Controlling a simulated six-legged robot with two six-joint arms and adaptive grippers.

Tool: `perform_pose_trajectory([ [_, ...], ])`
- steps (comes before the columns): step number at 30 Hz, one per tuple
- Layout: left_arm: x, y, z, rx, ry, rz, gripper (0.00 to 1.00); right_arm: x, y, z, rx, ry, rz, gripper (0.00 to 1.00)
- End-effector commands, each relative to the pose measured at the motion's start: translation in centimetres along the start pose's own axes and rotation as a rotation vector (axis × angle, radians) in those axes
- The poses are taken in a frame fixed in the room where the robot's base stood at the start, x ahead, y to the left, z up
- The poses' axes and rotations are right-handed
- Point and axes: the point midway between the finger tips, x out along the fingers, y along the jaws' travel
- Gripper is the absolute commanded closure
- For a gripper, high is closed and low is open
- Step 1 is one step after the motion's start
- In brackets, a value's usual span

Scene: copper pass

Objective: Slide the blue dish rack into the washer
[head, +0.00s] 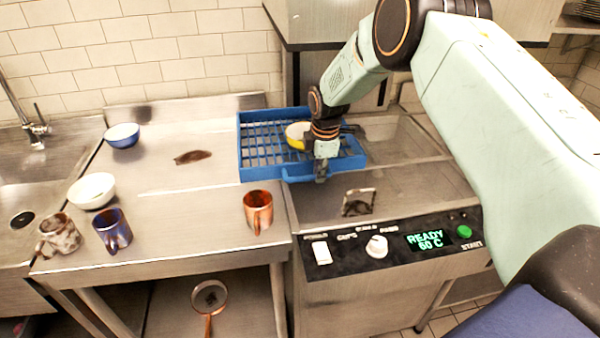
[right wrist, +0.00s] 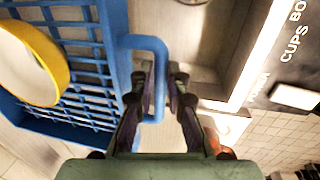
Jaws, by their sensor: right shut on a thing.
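The blue dish rack (head: 246,172) lies flat across the seam between the left steel counter and the washer's bed (head: 415,180). A yellow-rimmed white dish (head: 294,133) sits in it, partly hidden by my arm. My right gripper (head: 321,172) is at the rack's front right side. In the right wrist view, my right gripper (right wrist: 160,88) is shut on the rack's blue handle (right wrist: 150,45), with fingers on both sides of the bar. The washer's front panel (head: 390,250) reads "READY 60 C". My left gripper is not in view.
A copper cup (head: 258,212) stands near the counter's right front edge. A blue mug (head: 113,232), a marbled mug (head: 58,235), a white bowl (head: 92,191) and a blue bowl (head: 122,136) are farther left. A small framed piece (head: 358,202) is at the washer's front. The bed's right part is clear.

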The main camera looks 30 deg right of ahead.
Motion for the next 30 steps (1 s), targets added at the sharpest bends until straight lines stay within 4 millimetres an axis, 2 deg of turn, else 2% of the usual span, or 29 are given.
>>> perform_pose_trajectory([
  [1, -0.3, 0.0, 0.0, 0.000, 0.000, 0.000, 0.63, -0.6, 0.5, 1.6, 0.007, 0.002, 0.012, 1.00],
  [9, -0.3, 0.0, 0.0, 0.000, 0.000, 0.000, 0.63, -0.5, 0.5, 9.2, 0.007, 0.002, 0.016, 1.00],
  [18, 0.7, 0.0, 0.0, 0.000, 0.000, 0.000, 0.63, -0.4, 0.2, 16.4, 0.004, -0.001, 0.017, 1.00],
  [24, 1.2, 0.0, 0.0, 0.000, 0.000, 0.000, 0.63, -0.4, 0.1, 19.4, 0.001, -0.002, 0.016, 1.00],
  [30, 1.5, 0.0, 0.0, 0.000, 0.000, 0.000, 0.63, -0.5, 0.1, 20.9, -0.001, -0.002, 0.015, 1.00],
])
